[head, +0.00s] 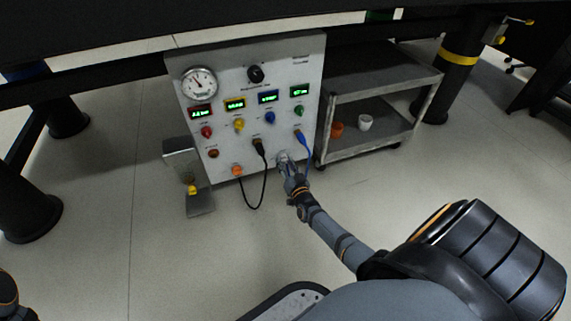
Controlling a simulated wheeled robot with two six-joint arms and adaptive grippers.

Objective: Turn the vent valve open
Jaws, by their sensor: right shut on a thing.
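The light grey instrument panel (228,120) stands upright on the floor, with a dial gauge, small lit displays and coloured knobs on its face. My right gripper (284,160) reaches the lower right of this face, between the black cable's plug and the blue cable. It is shut on a small part there, which I take to be the vent valve. The fingers hide most of that part, so I cannot read its turn angle. My left gripper is not in view; only a bit of my left arm shows at the lower left edge.
A black cable (251,208) loops below the panel, and a blue cable (306,152) hangs close right of my gripper. A grey shelf cart (365,145) with an orange cup (337,129) and a white cup (365,122) stands right. A metal stand (201,204) is left.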

